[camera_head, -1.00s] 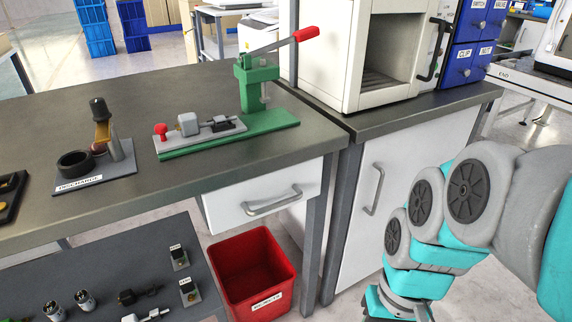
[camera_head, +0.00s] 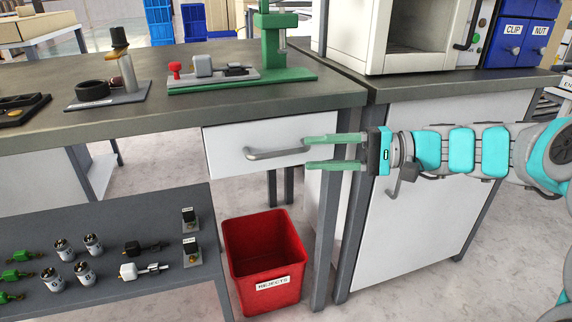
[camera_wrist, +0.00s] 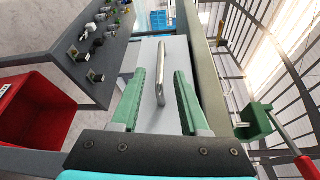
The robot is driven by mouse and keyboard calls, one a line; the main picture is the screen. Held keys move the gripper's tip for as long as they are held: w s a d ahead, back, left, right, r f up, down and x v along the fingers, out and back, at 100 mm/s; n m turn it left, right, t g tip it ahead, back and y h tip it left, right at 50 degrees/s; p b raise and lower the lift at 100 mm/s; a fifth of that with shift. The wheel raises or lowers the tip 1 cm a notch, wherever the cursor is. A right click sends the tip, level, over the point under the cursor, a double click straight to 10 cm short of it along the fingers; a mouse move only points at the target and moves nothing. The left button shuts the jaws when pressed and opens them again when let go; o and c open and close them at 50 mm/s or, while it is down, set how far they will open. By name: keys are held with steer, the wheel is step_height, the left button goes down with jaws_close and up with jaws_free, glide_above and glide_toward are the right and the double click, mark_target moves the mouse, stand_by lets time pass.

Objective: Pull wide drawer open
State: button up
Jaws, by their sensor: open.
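The wide drawer (camera_head: 228,147) is a white front under the grey bench top. It has a grey bar handle (camera_head: 276,153) and looks shut. My gripper (camera_head: 307,152) comes in from the right with its two green fingers apart, one above the other, at the handle's right end. In the wrist view my gripper (camera_wrist: 157,98) is open, and the drawer handle (camera_wrist: 161,72) shows between the fingers toward their tips. The drawer front (camera_wrist: 177,55) lies beyond the fingers. I cannot tell whether either finger touches the handle.
A red rejects bin (camera_head: 266,262) stands on the floor below the drawer. A lower grey shelf (camera_head: 110,255) with several small parts is at the left. A white cabinet (camera_head: 425,205) stands at the right. A green press (camera_head: 274,45) stands on the bench.

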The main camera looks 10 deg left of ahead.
mark_target(286, 154)
steer(key=shift+s+a+f, duration=0.1)
steer(key=shift+s+a, duration=0.1)
steer(key=shift+a, duration=1.1)
steer(key=shift+s+a+f, duration=0.1)
steer(key=shift+s+a, duration=0.15)
steer(key=shift+a, duration=1)
steer(key=shift+s+a+f, duration=0.1)
steer(key=shift+s+a, duration=0.1)
steer(key=shift+a, duration=1.1)
jaws_close()
